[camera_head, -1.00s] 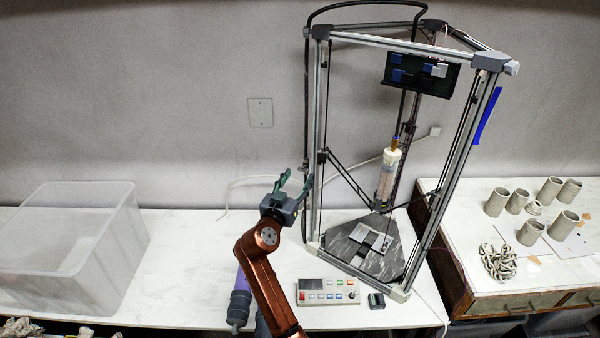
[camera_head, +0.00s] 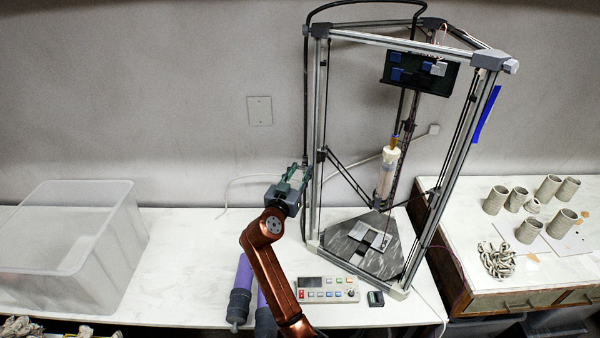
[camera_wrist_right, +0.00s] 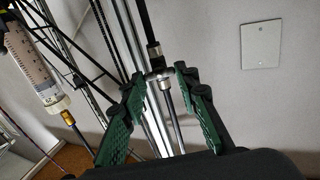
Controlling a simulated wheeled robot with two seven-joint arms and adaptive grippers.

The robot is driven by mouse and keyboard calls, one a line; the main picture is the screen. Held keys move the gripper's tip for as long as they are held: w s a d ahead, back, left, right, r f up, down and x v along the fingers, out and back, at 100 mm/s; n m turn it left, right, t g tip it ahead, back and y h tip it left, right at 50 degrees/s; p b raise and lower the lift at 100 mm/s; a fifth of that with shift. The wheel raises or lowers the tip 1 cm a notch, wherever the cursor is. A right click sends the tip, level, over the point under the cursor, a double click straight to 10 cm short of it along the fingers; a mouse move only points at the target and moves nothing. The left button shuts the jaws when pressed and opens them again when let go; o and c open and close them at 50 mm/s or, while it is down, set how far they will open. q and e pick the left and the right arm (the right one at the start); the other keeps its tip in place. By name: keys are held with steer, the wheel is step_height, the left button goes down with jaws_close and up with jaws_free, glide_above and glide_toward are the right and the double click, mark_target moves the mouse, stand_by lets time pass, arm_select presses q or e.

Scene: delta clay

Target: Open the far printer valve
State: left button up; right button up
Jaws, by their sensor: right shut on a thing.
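The delta clay printer (camera_head: 318,130) stands on the white table, a tall metal frame with a black hose along its left post. A small metal valve fitting (camera_wrist_right: 158,73) sits on that hose in the right wrist view, with pipe above and below it. My right gripper (camera_head: 297,176) is at the left post, its green fingers shut on the valve. In the right wrist view my right gripper (camera_wrist_right: 161,82) has a finger on each side of the fitting. In the head view the fingers largely hide the valve. My left gripper is not in view.
A button panel (camera_head: 328,290) and small dark box (camera_head: 375,299) lie before the printer. Purple cylinders (camera_head: 243,270) lie beside my right arm. A clear bin (camera_head: 75,215) stands left. Clay cups (camera_head: 530,231) stand on the right bench. The syringe (camera_head: 386,178) hangs inside the frame.

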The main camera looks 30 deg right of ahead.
steer(key=c, duration=0.3)
steer(key=shift+c, duration=0.2)
steer(key=shift+n, duration=0.3)
steer(key=n+p, duration=0.2)
steer(key=n, duration=0.1)
steer(key=shift+r, duration=0.15)
steer(key=n+p, duration=0.3)
steer(key=n, duration=0.2)
steer(key=shift+a, duration=0.1)
steer(key=n+p, duration=0.4)
steer(key=n, duration=0.1)
steer(key=shift+w, duration=0.1)
steer(key=shift+f+n+p, duration=0.15)
steer(key=shift+n+p, duration=0.65)
steer(key=shift+n, duration=0.25)
steer(key=shift+f+n+p, duration=0.1)
steer(key=shift+n+p, duration=0.65)
steer(key=shift+n, duration=0.3)
steer(key=shift+f, duration=0.1)
